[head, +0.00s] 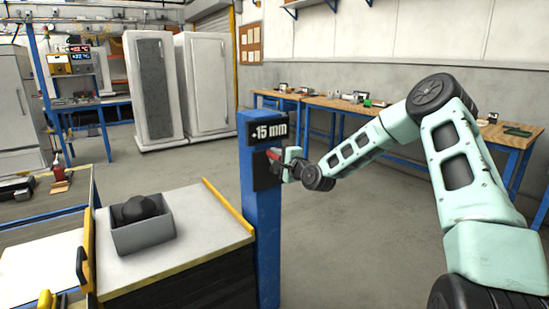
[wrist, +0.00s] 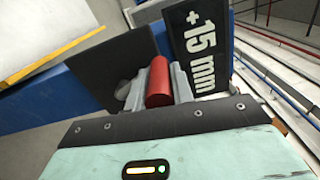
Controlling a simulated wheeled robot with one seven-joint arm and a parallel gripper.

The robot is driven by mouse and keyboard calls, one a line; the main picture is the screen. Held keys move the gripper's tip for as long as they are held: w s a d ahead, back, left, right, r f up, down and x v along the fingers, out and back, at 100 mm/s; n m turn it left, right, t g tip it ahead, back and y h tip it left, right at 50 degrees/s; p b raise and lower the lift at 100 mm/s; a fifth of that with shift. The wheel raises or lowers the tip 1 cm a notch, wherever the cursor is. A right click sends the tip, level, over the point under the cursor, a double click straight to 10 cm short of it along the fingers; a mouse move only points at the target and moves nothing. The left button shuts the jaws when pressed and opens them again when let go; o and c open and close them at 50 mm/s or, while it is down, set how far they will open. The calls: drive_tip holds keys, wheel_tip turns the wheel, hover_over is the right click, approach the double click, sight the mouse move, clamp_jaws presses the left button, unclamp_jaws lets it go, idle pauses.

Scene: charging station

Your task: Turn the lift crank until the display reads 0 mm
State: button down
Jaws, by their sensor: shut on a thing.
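The display (head: 268,129) is a black plate at the top of a blue post (head: 262,235). It reads +15 mm in the wrist view (wrist: 200,48). The red crank handle (wrist: 159,82) stands between the grey fingers of my gripper (wrist: 157,92), which is shut on it. In the head view my gripper (head: 287,160) is at the post, just below the display, and covers most of the crank. A dark plate (wrist: 122,62) lies behind the handle. The crank's arm is mostly hidden.
A lift table (head: 190,252) with yellow edge strips stands left of the post, bearing a grey bin (head: 145,237) with a dark object in it. Workbenches (head: 335,103) line the back wall. The floor right of the post is clear.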

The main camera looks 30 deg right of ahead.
drive_tip(key=shift+d+r, duration=0.1)
drive_tip(key=shift+d, duration=0.05)
drive_tip(key=c, duration=1.2)
unclamp_jaws()
drive_tip(key=shift+s, duration=0.1)
drive_tip(key=s, duration=1.7)
drive_tip(key=shift+d, duration=0.25)
drive_tip(key=shift+s, duration=0.1)
